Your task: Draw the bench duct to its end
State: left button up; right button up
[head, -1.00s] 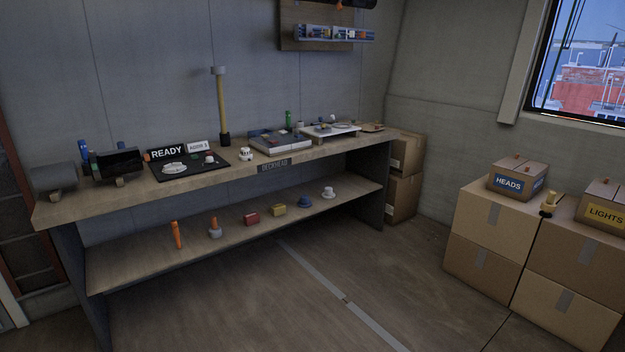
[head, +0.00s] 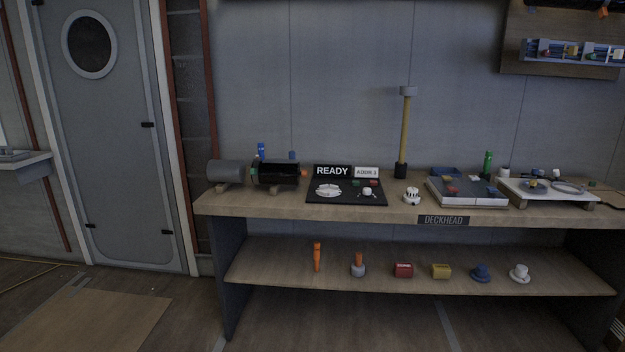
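The bench duct appears to be the cylinder lying on its side at the left end of the workbench. It has a grey part (head: 226,172) at the left and a black part (head: 277,173) at the right, resting on small wooden blocks (head: 221,187). An orange piece (head: 304,173) shows at its right end, and a small green spot at the join. I cannot tell how the two parts are joined. Neither of my grippers is in view.
A grey door (head: 95,130) stands left; floor between is clear.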

aim_at(276, 171)
jog(key=i+l+u, duration=0.35)
jog(key=l, duration=0.25)
jog(key=l+u, duration=0.2)
jog(key=l, duration=0.15)
jog(key=i+l+u, duration=0.45)
jog(key=i+l, duration=0.15)
jog(key=i+l+u, duration=0.4)
jog(key=i+l, duration=0.3)
jog(key=l, duration=0.2)
